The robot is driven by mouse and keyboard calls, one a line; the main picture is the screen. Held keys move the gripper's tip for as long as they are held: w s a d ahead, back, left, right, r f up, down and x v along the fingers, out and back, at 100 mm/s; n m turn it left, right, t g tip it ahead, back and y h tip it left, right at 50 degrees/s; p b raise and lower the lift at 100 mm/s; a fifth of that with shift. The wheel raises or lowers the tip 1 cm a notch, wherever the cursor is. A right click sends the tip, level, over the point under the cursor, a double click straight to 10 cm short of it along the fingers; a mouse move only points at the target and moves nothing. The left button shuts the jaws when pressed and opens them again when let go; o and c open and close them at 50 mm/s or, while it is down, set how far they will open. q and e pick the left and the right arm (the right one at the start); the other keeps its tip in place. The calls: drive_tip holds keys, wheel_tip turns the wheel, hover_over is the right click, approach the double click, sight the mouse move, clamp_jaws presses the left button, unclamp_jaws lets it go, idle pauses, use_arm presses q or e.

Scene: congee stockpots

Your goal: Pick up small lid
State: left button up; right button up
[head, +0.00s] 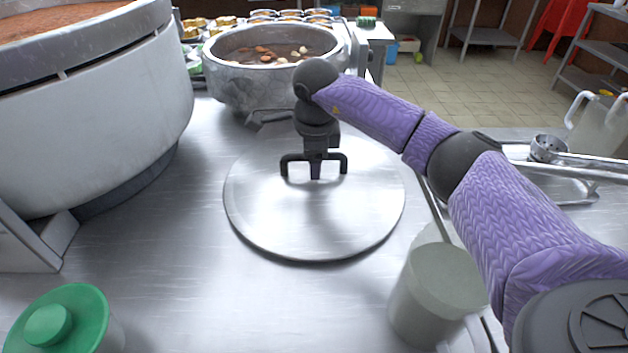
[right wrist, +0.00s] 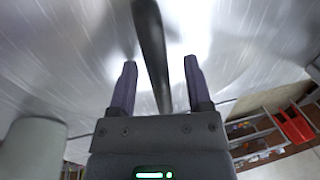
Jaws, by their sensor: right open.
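The small lid (head: 300,222) is a round, flat, shiny metal disc lying on the steel counter in the middle of the head view. A dark arched handle (head: 338,158) stands on it, running left to right. My right gripper (head: 315,168) points down over the middle of this handle. In the right wrist view, my right gripper (right wrist: 160,64) is open, with one finger on each side of the dark handle bar (right wrist: 152,45) and gaps beside it. The far finger is hidden in the head view. My left gripper is not in view.
A large pot (head: 90,120) stands at left, and a smaller stockpot (head: 245,85) with food stands behind the lid. A pale container (head: 435,300) is close at front right, under my right arm. A green-lidded jar (head: 60,320) is at front left. Bare counter lies left of the lid.

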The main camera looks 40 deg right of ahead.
drive_tip(key=shift+f, duration=0.1)
clamp_jaws()
idle(0.3)
idle(0.5)
idle(0.4)
